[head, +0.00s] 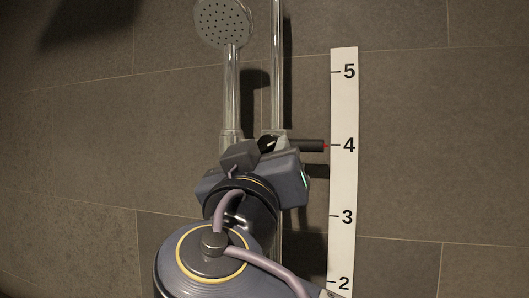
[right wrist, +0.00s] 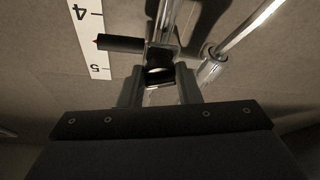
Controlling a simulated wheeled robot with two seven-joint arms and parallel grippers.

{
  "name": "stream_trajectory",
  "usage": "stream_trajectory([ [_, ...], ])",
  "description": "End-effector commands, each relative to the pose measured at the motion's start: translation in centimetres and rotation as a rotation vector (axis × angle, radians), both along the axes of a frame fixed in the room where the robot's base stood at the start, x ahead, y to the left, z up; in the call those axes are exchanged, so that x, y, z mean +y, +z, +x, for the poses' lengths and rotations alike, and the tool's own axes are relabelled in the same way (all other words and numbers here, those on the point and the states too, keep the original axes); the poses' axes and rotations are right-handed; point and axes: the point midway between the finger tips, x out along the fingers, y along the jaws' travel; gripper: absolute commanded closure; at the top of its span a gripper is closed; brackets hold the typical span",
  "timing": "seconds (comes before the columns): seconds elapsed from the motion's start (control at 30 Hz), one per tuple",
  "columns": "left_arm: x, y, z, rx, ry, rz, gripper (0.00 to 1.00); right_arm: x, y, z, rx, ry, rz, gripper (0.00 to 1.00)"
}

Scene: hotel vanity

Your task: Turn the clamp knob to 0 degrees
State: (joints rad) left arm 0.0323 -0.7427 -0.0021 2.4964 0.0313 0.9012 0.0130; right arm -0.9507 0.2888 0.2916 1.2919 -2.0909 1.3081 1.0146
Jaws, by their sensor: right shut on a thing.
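The dark clamp sits on the chrome rail (head: 277,70), and its black pointer arm (head: 305,146) reaches right to the white scale (head: 343,180). Its red tip is level with about 4 in the head view. In the right wrist view the pointer (right wrist: 121,43) shows between 4 and 5. My right gripper (right wrist: 160,84) is shut on the clamp knob (right wrist: 158,72), with one finger on each side of it. In the head view the gripper body hides most of the clamp and knob. The knob's angle cannot be read. My left gripper is not in view.
A chrome shower head (head: 223,22) on its handle (head: 232,85) stands just left of the rail, close to my right gripper. Its lower end (right wrist: 212,67) shows beside the fingers in the wrist view. Grey wall tiles (head: 90,150) lie behind, clear at far left and right.

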Motion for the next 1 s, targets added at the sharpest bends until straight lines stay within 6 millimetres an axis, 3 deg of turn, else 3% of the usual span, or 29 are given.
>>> stream_trajectory([
  [0.37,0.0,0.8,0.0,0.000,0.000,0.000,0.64,-0.5,0.4,-0.1,0.111,0.000,-0.339,0.92],
  [1.0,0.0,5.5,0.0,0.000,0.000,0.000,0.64,-0.8,1.2,-0.2,0.284,-0.002,-0.875,0.92],
])
